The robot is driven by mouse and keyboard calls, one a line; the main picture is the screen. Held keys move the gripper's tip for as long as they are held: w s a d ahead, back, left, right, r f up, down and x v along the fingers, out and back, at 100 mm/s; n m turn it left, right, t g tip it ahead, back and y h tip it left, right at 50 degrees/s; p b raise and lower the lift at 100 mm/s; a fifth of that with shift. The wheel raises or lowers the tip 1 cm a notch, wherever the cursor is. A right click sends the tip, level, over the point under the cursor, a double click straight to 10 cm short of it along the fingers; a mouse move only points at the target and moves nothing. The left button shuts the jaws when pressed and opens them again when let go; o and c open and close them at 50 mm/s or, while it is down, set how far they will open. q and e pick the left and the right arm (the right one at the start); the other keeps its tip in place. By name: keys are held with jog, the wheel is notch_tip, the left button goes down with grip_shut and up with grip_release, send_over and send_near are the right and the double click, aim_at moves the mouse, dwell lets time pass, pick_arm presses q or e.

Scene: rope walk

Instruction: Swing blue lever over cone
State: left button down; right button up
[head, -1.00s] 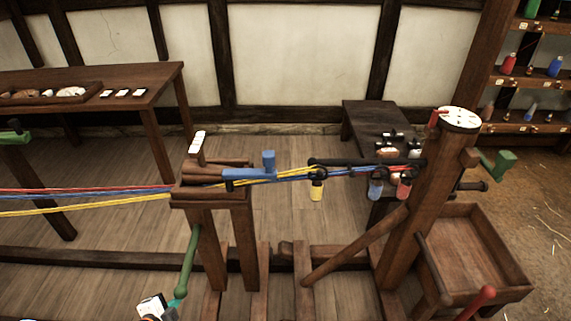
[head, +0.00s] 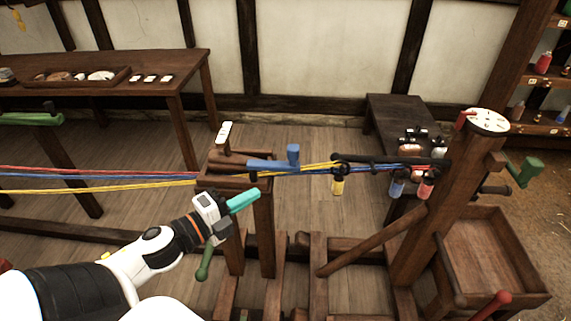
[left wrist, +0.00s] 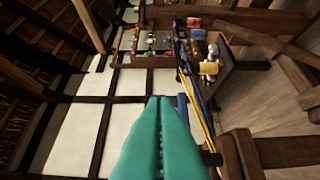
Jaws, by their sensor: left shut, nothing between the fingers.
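The blue lever (head: 270,165) lies roughly level across the top of a wooden stand (head: 264,232), with its blue upright knob (head: 293,154) at the right end. A rounded wooden piece (head: 230,159) sits on the stand's top beside the lever; I cannot tell for sure that it is the cone. My left gripper (head: 243,200) has teal fingers, shut and empty, in front of the stand and lower in the picture than the lever. In the left wrist view the shut fingers (left wrist: 160,135) partly hide a blue piece, probably the lever (left wrist: 183,108). My right gripper is out of view.
Red, blue and yellow strands (head: 100,180) run left from the stand. Bobbins (head: 397,187) hang at the right by a post with a white dial (head: 488,121). A green handle (head: 204,263) hangs below my left gripper. A table (head: 110,65) stands behind at left.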

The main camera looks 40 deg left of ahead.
pick_arm(q)
jog(key=p, duration=0.2)
send_near(297, 157)
jog(key=w+d, duration=0.2)
jog(key=d, duration=0.2)
jog(key=w+a, duration=0.1)
jog(key=w+a+p, duration=0.1)
jog(key=shift+w+r, duration=0.1)
jog(key=shift+w, duration=0.3)
jog(key=shift+w+a, duration=0.2)
jog(key=shift+w, duration=0.2)
